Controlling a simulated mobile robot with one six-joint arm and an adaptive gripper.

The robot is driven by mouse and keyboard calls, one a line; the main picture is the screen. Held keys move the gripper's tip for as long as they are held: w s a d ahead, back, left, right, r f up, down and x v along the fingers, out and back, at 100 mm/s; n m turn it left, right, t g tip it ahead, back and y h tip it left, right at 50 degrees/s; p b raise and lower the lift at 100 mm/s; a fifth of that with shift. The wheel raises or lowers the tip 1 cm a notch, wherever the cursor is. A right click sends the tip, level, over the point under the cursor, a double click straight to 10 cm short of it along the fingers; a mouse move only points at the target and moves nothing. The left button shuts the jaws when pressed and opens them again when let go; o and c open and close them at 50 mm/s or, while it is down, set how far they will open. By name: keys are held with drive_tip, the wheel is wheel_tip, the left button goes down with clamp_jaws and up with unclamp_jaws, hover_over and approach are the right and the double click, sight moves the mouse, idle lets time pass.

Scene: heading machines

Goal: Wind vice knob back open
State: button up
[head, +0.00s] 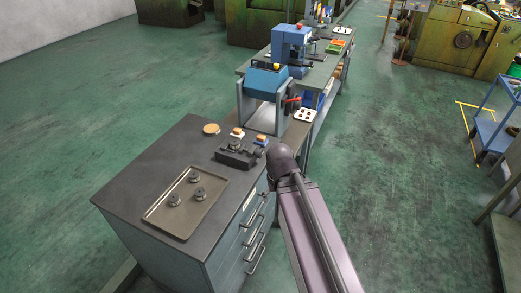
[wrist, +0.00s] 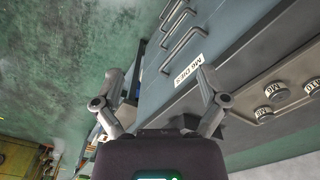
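A small dark vice (head: 236,157) sits on the dark top of the drawer cabinet (head: 150,160), near its right edge in the head view. Its knob is too small to tell apart there. The end of my arm is just right of the vice and hides my gripper in that view. In the wrist view my gripper (wrist: 159,68) has its two fingers spread wide, with nothing held between them. Cabinet drawers with handles and a label (wrist: 188,69) show behind the fingers. A dark shape behind the right finger is partly hidden, and I cannot tell if it is the vice.
A tray (head: 157,214) with three round dark pieces (head: 199,194) lies on the cabinet. A round tan disc (head: 211,129) and small orange-topped items (head: 237,133) are behind the vice. A blue machine (head: 266,80) stands beyond.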

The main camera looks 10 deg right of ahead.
drive_tip(key=m+t+y+b, duration=1.2)
drive_tip(key=m+y+b, duration=0.2)
drive_tip(key=m+b, duration=1.15)
approach(262, 154)
drive_tip(key=v, duration=0.3)
drive_tip(key=shift+s+d+r, duration=0.1)
drive_tip(key=shift+s+r, duration=0.1)
drive_tip(key=shift+r, duration=0.1)
drive_tip(key=shift+n, duration=0.25)
drive_tip(key=x, duration=1.3)
drive_tip(key=shift+w+a+f, duration=0.15)
drive_tip(key=shift+a+f, duration=0.1)
drive_tip(key=shift+a, duration=0.15)
